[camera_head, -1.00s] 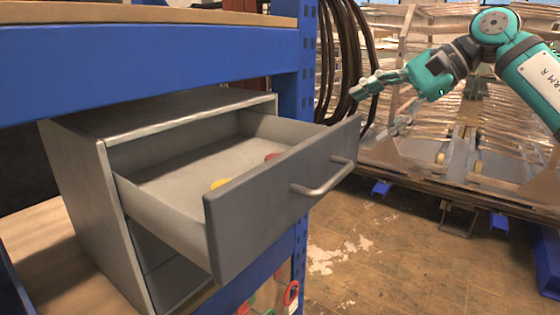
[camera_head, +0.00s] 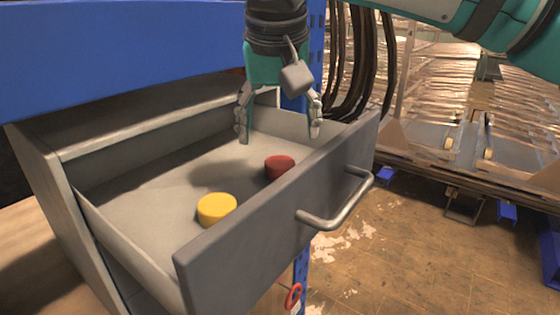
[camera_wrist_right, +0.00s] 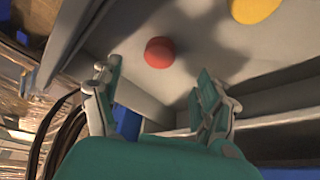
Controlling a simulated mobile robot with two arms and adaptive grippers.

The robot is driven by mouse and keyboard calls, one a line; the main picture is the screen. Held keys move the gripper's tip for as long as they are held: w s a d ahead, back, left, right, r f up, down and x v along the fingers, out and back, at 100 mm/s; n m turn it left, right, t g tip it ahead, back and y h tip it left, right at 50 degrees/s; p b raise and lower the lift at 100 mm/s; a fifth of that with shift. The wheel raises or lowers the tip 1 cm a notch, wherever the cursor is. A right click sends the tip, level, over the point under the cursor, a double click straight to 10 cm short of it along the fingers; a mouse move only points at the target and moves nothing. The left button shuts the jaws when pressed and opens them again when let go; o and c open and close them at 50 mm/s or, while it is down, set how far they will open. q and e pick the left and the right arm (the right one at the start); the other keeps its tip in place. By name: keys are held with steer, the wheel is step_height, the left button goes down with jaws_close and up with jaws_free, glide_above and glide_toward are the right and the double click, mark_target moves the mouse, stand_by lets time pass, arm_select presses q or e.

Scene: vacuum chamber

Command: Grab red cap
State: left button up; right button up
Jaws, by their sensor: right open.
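The red cap (camera_head: 280,167) is a small round piece lying on the floor of the open grey drawer (camera_head: 275,225), close to its front panel. It also shows in the right wrist view (camera_wrist_right: 160,52), ahead of the fingers and roughly between their lines. My right gripper (camera_head: 279,136) is open and empty, pointing down above the drawer, over and a little behind the red cap. In the right wrist view its two fingers (camera_wrist_right: 158,82) stand wide apart with nothing between them. My left gripper is not in view.
A yellow cap (camera_head: 217,209) lies in the drawer, left of the red cap. The drawer has low side walls and a handle (camera_head: 340,208). A blue rack beam (camera_head: 110,60) runs above the grey cabinet (camera_head: 45,190). Dark cables (camera_head: 365,60) hang behind.

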mark_target(280, 162)
steer(key=x, duration=0.2)
steer(key=shift+w+a+f, duration=0.1)
steer(key=shift+w+f, duration=0.15)
steer(key=shift+w, duration=0.05)
steer(key=shift+f+p, duration=0.35)
steer(key=shift+p, duration=0.05)
steer(key=p+x, duration=0.2)
steer(key=x, duration=0.2)
steer(key=shift+w+f, duration=0.1)
steer(key=shift+w, duration=0.2)
steer(key=shift+w+f, duration=0.1)
steer(key=shift+f, duration=0.2)
steer(key=c, duration=0.9)
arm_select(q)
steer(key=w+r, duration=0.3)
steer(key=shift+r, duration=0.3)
arm_select(e)
steer(key=shift+c, duration=0.2)
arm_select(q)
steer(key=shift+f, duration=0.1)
arm_select(e)
steer(key=shift+r, duration=0.2)
